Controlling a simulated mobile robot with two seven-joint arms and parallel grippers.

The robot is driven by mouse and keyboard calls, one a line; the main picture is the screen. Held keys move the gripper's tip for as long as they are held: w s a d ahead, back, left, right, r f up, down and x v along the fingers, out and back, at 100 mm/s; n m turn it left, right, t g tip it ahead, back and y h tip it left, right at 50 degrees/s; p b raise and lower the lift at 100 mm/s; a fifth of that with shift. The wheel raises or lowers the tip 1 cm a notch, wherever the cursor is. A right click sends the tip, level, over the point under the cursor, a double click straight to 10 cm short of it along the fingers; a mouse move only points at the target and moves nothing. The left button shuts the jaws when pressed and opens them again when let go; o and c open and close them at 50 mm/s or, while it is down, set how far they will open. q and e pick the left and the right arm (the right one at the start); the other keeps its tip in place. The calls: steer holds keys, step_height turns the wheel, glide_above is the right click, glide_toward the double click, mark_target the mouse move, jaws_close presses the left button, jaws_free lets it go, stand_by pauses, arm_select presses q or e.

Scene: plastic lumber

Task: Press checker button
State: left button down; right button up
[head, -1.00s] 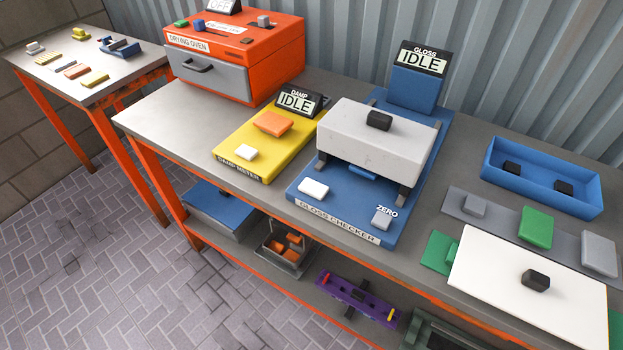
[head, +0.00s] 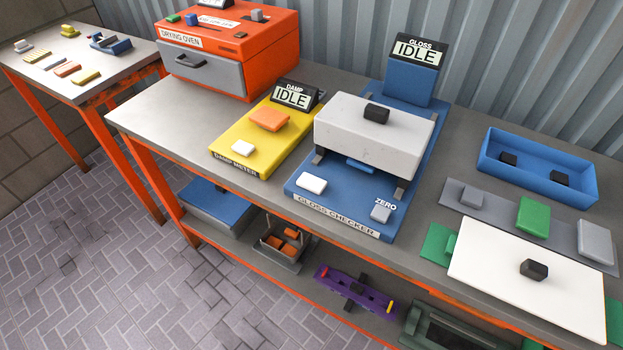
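The blue gloss checker (head: 345,205) stands on the workbench, with "GLOSS CHECKER" on its front edge. A white button (head: 311,183) sits at its front left and a grey button (head: 381,213) marked ZERO at its front right. A light grey block-shaped cover (head: 360,138) with a black knob (head: 376,113) spans the checker's middle. Its display (head: 416,51) reads GLOSS IDLE. What lies under the cover is mostly hidden; a small blue piece (head: 360,167) shows at its front edge. Neither of my grippers is in view.
Left of the checker are the yellow damp meter (head: 232,131), its display reading DAMP IDLE, and the orange drying oven (head: 240,55). To the right are a blue tray (head: 587,187) with black pieces, and a white board (head: 480,262) with a black knob. A side table (head: 60,80) holds small pieces.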

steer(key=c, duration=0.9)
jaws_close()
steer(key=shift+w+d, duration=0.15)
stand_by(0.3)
